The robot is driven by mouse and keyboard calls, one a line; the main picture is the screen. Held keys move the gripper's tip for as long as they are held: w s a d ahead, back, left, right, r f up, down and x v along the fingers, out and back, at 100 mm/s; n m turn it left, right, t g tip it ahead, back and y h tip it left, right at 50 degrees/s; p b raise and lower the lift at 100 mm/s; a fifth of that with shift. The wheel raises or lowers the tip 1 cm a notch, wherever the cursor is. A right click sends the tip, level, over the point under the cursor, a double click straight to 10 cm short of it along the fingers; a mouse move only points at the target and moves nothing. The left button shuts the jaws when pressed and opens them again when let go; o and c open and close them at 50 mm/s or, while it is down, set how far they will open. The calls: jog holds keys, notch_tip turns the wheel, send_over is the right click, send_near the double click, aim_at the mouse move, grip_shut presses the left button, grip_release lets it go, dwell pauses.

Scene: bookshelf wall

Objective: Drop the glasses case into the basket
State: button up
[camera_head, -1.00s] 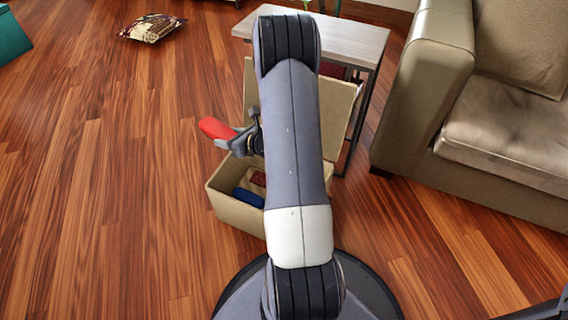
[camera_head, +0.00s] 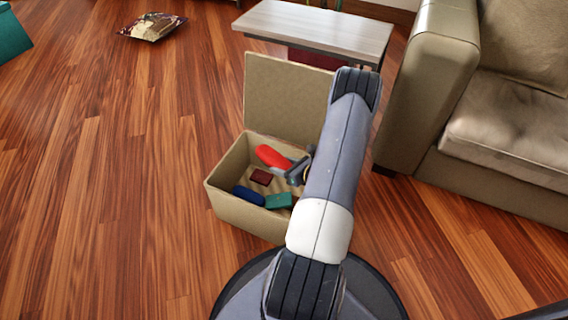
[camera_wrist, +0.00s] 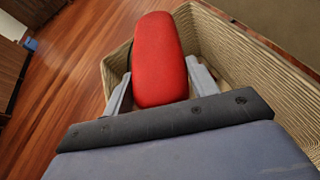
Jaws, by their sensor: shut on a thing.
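The red glasses case (camera_head: 271,156) is held in my gripper (camera_head: 294,174), which is shut on it. In the head view it shows over the open basket (camera_head: 233,211), over the inside of its opening. In the wrist view the red case (camera_wrist: 159,58) stands out between the two fingers of my gripper (camera_wrist: 160,88), with the woven basket wall (camera_wrist: 240,60) behind and to the right. Whether the case touches anything inside the basket cannot be told. Part of the basket's right side is hidden behind my arm.
Inside the basket lie a dark red item (camera_head: 261,177), a blue item (camera_head: 248,195) and a teal item (camera_head: 279,201). The basket's raised lid (camera_head: 287,100) stands at its back. A small table (camera_head: 315,30) is behind, a sofa (camera_head: 430,90) right. The left floor is mostly clear.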

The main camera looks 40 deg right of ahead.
jog(key=shift+f+b, duration=0.55)
jog(key=shift+f, duration=0.9)
jog(key=o, duration=1.1)
jog(key=p+v, duration=0.3)
jog(key=v, duration=0.7)
jog(key=shift+s+r, duration=0.2)
jog(key=shift+s, duration=0.2)
